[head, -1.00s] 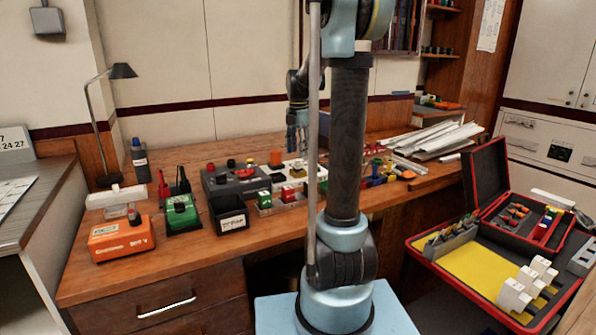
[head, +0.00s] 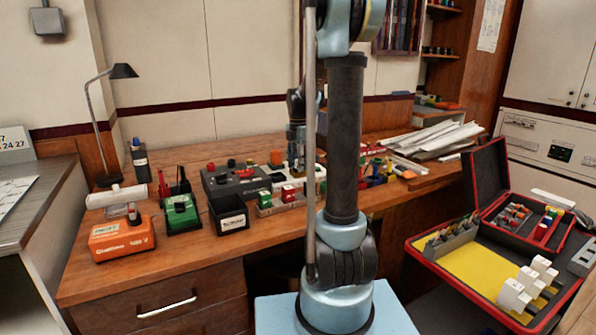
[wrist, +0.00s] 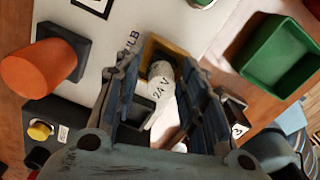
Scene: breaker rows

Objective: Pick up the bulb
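The bulb (wrist: 160,82) is a pale cylinder marked "24 V" in the wrist view. It stands at a square brass-coloured holder (wrist: 150,47) on a white board with lettering partly hidden by a finger. My gripper (wrist: 157,78) is open, with its two blue-grey fingers on either side of the bulb. Narrow gaps seem to show beside the bulb; contact is not clear. In the head view my gripper (head: 296,150) is low over the back of the bench, and the bulb cannot be made out there.
In the wrist view an orange cylinder (wrist: 38,68) stands at left and a green open bin (wrist: 268,58) at right. A dark box with a yellow knob (wrist: 40,130) is at lower left. The wooden bench (head: 175,255) holds several boxes; an open red-edged case (head: 455,280) stands at right.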

